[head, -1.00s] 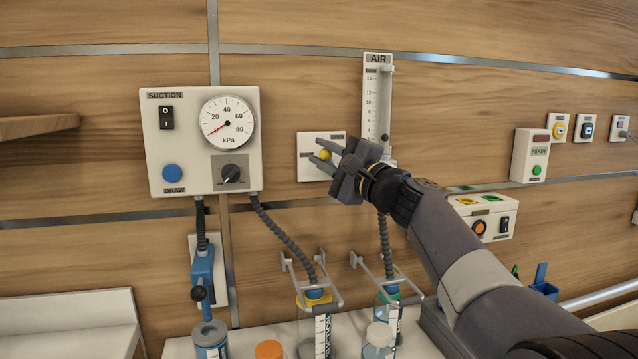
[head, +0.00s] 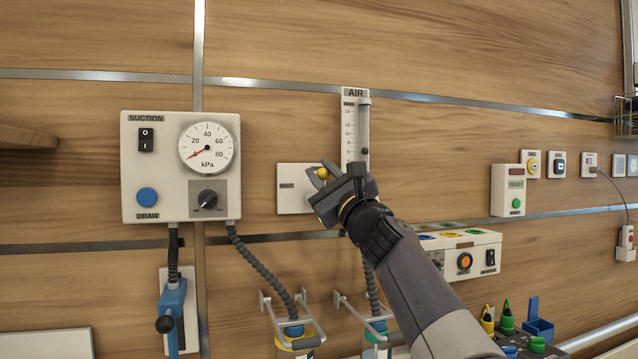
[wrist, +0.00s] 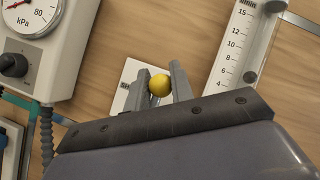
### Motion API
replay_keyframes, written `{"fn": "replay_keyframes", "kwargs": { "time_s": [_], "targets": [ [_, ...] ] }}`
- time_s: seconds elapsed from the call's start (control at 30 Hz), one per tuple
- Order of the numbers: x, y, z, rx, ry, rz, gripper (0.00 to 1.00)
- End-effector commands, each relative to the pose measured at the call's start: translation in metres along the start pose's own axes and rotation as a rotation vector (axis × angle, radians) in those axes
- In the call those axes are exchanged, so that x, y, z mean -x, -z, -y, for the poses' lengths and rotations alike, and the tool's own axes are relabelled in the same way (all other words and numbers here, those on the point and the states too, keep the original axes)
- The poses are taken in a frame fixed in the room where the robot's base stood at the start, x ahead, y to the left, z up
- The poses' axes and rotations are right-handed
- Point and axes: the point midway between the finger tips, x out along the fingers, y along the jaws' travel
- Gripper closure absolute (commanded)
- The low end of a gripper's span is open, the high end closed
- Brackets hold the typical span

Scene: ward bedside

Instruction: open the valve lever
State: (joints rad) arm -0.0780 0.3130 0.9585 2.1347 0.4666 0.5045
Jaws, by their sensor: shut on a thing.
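The valve lever shows as a yellow ball knob (head: 322,173) in front of a square white wall plate (head: 292,202). The knob is near the plate's upper right part. My gripper (head: 319,181) is shut on the knob, with a finger on either side. In the wrist view the yellow knob (wrist: 159,85) sits between the two grey fingers (wrist: 161,92), with the white plate (wrist: 126,76) behind. The lever's stem is hidden, and my gripper covers the plate's right part. A small dark label at the plate's left is too blurred to read surely.
The AIR flowmeter (head: 355,125) stands close right of my gripper. The SUCTION panel (head: 165,170) is at the left, with a ribbed hose (head: 262,266) below it. A white box (head: 457,252) is at lower right. The wall above is clear.

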Motion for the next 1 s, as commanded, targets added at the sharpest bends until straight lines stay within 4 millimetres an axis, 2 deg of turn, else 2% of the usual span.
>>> {"fn": "replay_keyframes", "kwargs": {
  "time_s": [0.03, 0.5, 0.53, 0.6, 0.77, 1.0],
  "targets": [
    [0.001, 0.0047, -0.0011, -0.005, 0.003, -0.008, 1.0],
    [0.0009, 0.006, -0.0007, -0.014, 0.007, -0.012, 1.0],
    [0.0009, 0.0061, -0.0008, -0.014, 0.007, -0.012, 0.75],
    [0.0009, 0.006, -0.0008, -0.014, 0.007, -0.012, 0.7],
    [0.0007, 0.0043, -0.0005, -0.013, 0.007, -0.008, 0.57],
    [0.0014, 0.0029, -0.0002, -0.013, 0.007, -0.006, 0.57]
  ]
}}
